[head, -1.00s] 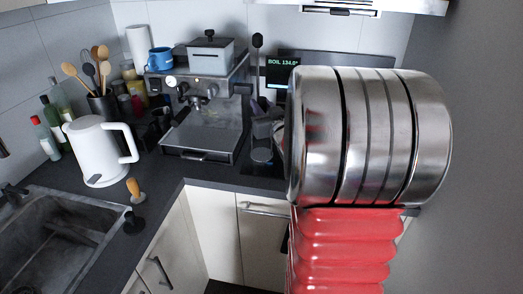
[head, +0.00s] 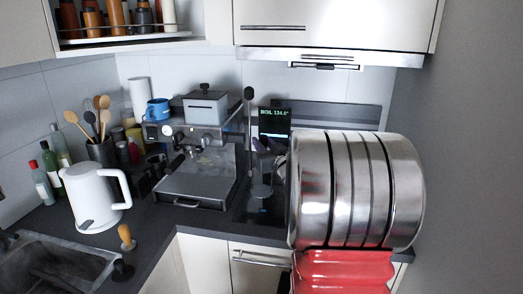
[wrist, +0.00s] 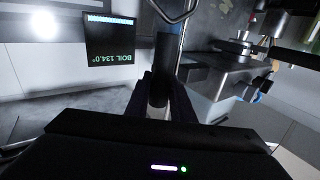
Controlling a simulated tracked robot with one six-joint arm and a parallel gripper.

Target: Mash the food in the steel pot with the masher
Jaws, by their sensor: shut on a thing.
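In the wrist view, my gripper (wrist: 160,95) is shut on the dark upright handle of the masher (wrist: 161,65). A thin metal rod and a bent wire loop run from it to the top edge, where the rest is cut off.
A display reading BOIL 134.0° (head: 274,122) stands behind my gripper. The coffee machine (head: 200,165) is to the left. A white kettle (head: 92,198), utensil holder (head: 102,152) and bottles stand farther left, beside the sink (head: 50,265). A range hood (head: 330,58) hangs above.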

